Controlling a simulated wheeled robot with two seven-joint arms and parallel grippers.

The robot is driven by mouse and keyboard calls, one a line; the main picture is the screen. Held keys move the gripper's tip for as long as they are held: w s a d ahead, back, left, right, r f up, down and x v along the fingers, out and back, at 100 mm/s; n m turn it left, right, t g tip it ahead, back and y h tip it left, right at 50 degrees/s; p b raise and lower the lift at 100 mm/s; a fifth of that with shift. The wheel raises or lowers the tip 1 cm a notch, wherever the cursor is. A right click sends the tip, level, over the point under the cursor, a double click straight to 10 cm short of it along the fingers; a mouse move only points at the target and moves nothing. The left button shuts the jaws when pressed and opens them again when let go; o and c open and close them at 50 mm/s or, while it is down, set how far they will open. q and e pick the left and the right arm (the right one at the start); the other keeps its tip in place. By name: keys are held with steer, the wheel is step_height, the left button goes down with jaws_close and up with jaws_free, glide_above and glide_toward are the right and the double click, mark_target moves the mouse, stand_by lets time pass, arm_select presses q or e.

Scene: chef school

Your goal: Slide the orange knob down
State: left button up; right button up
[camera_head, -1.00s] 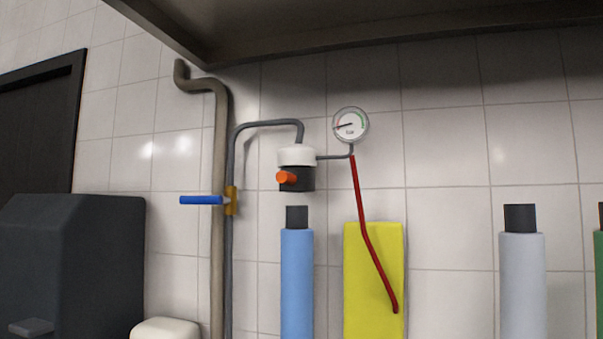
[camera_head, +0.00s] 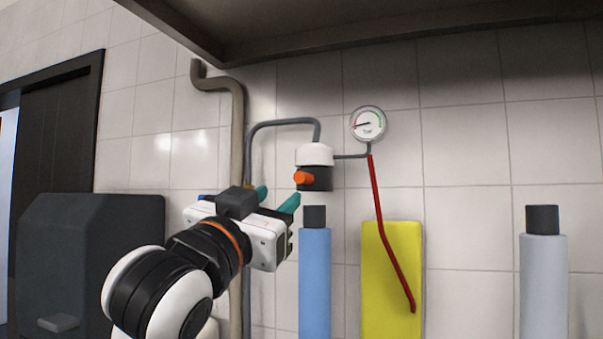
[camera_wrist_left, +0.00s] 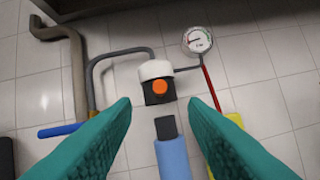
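The orange knob (camera_head: 303,178) sticks out of the front of a black block under a white cap (camera_head: 315,154), fixed to the pipework on the wall. It also shows in the left wrist view (camera_wrist_left: 160,87), centred between the two fingers. My left gripper (camera_head: 277,195) is open, with teal fingers wide apart and nothing between them. It stands to the left of and a little below the knob in the head view, apart from it. My right gripper is not in view.
A pressure gauge (camera_head: 368,124) and red hose (camera_head: 388,240) are right of the knob. A blue bottle (camera_head: 314,270) stands below it, beside a yellow board (camera_head: 377,285). A blue valve handle (camera_wrist_left: 60,130) is at left. A dark hood overhangs above.

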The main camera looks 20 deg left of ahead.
mark_target(301, 179)
arm_select(q)
steer(key=p+x, duration=0.5)
steer(key=x, duration=0.4)
steer(key=shift+w+r, duration=0.1)
steer(key=shift+r, duration=0.05)
steer(key=shift+w, duration=0.5)
jaws_close()
